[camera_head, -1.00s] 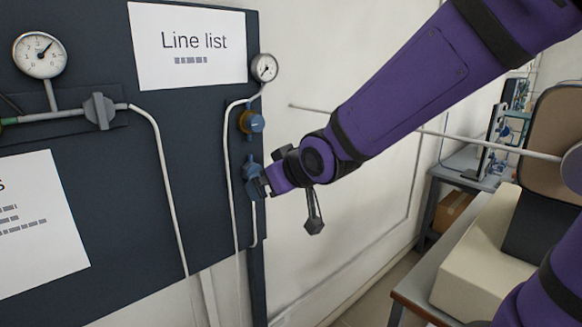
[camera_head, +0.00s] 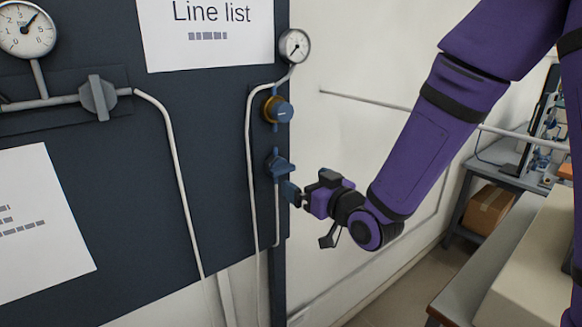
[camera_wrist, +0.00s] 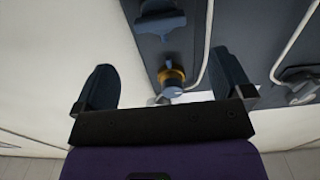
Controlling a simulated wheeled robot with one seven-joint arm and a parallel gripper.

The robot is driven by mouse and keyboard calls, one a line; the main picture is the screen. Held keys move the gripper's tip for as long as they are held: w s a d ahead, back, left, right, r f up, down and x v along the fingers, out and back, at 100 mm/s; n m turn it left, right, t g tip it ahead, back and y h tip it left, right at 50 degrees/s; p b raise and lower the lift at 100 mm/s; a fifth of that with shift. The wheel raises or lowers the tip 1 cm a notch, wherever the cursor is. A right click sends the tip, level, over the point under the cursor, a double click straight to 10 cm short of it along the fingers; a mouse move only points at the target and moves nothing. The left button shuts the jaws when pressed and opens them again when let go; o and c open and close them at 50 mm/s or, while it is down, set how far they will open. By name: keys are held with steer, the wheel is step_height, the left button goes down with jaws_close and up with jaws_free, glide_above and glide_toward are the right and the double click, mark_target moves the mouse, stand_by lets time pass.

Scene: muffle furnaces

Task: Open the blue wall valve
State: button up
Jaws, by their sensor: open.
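The blue wall valve (camera_head: 279,165) is on a thin vertical pipe near the right edge of the dark panel. Its blue handle looks set across the pipe. My gripper (camera_head: 292,193) is just below and to the right of the valve, in front of the panel edge. In the wrist view the two dark fingers of my gripper (camera_wrist: 165,82) are wide apart with nothing held between them. The blue valve (camera_wrist: 160,22) shows there at the top, beyond the fingertips. I see no contact with the handle.
A brass regulator with a blue knob (camera_head: 280,109) is above the valve, under a small gauge (camera_head: 295,46). A grey valve (camera_head: 98,97) and a larger gauge (camera_head: 27,30) are at left. White wall is free to the right; a bench (camera_head: 470,265) stands lower right.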

mark_target(285, 169)
steer(key=x, duration=0.9)
steer(key=shift+w+a, duration=0.15)
steer(key=shift+a, duration=0.05)
steer(key=shift+c, duration=0.5)
steer(key=c, duration=0.8)
